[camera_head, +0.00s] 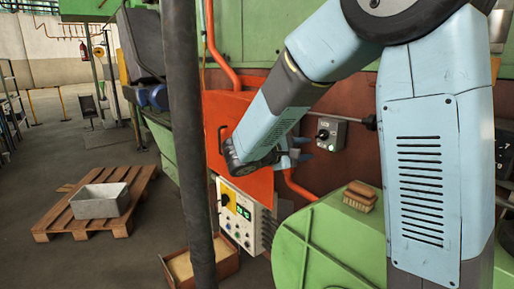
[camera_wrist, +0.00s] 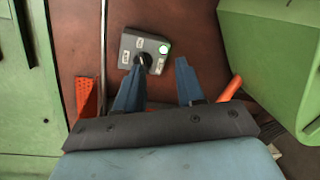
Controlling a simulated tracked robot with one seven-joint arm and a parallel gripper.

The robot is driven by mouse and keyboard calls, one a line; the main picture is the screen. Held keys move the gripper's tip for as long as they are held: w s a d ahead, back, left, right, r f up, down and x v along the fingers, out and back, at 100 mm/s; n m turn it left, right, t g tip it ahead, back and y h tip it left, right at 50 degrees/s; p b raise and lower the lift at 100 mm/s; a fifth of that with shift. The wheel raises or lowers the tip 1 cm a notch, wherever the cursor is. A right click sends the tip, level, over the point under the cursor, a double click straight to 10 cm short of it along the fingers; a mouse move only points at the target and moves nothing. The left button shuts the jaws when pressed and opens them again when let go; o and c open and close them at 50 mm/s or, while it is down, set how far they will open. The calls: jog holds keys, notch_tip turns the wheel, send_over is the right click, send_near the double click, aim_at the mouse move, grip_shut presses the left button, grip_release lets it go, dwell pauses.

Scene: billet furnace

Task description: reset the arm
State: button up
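My arm reaches from the right across the head view, and my gripper (camera_head: 303,152) is at its end, close in front of a small grey switch box (camera_head: 330,133) on the red-brown panel. In the wrist view my gripper (camera_wrist: 158,85) has its two blue fingers apart with an empty gap between them. The grey switch box (camera_wrist: 143,52) lies beyond the fingertips, with a black knob near the left fingertip. I cannot tell whether that fingertip touches the knob. My arm hides part of the panel in the head view.
A dark post (camera_head: 188,140) stands in front. A pallet (camera_head: 60,219) bears a grey bin (camera_head: 101,200).

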jog(key=s+d+m+g+y, duration=0.6)
jog(key=s+d, duration=0.4)
jog(key=s, duration=0.6)
jog(key=s+a+r+m+t+y, duration=0.1)
jog(key=s+a+m+t+y, duration=0.2)
jog(key=s+m+y, duration=0.2)
jog(key=shift+s+a+y, duration=0.4)
jog(key=shift+s+y, duration=1.2)
jog(key=shift+s, duration=1.05)
